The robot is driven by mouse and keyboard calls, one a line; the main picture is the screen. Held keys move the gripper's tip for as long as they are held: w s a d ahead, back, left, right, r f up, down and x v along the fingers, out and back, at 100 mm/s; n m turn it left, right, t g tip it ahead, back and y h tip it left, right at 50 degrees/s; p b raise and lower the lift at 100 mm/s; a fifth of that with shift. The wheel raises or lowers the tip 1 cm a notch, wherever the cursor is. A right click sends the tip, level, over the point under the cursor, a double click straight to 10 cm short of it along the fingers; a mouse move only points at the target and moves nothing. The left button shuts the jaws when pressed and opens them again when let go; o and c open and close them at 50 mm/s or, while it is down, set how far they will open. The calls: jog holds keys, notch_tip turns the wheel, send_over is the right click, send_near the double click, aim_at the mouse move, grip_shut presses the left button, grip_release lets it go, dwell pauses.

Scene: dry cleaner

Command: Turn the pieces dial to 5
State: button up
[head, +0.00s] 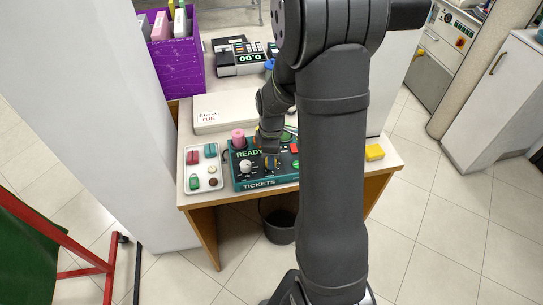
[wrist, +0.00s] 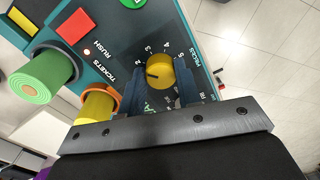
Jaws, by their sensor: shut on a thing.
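The yellow pieces dial (wrist: 159,70) sits on the dark face of the tickets panel (wrist: 205,62), next to the word PIECES in the wrist view. A small dark pointer line shows on the dial's left part; small numerals ring it, with 5 at the upper right. I cannot tell exactly which numeral the pointer meets. My gripper (wrist: 160,88) is shut on the dial, one finger at each side. In the head view the panel (head: 258,184) stands at the desk's front, and my gripper (head: 269,158) comes down on it and hides the dial.
An orange-collared yellow roll (wrist: 97,104) and a green roll (wrist: 46,76) stand close to the left finger. A white tray (head: 203,186) of small items lies left of the panel. A white knob (head: 245,166) and pink roll (head: 238,138) are nearby.

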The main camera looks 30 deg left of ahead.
jog(key=m, duration=0.7)
jog(key=shift+s, duration=0.1)
jog(key=m, duration=0.7)
jog(key=shift+s+m, duration=0.1)
jog(key=shift+m, duration=0.2)
jog(key=m, duration=0.5)
jog(key=shift+m+y, duration=0.3)
jog(key=m, duration=0.5)
jog(key=shift+a, duration=0.1)
jog(key=shift+m, duration=0.4)
jog(key=o, duration=1)
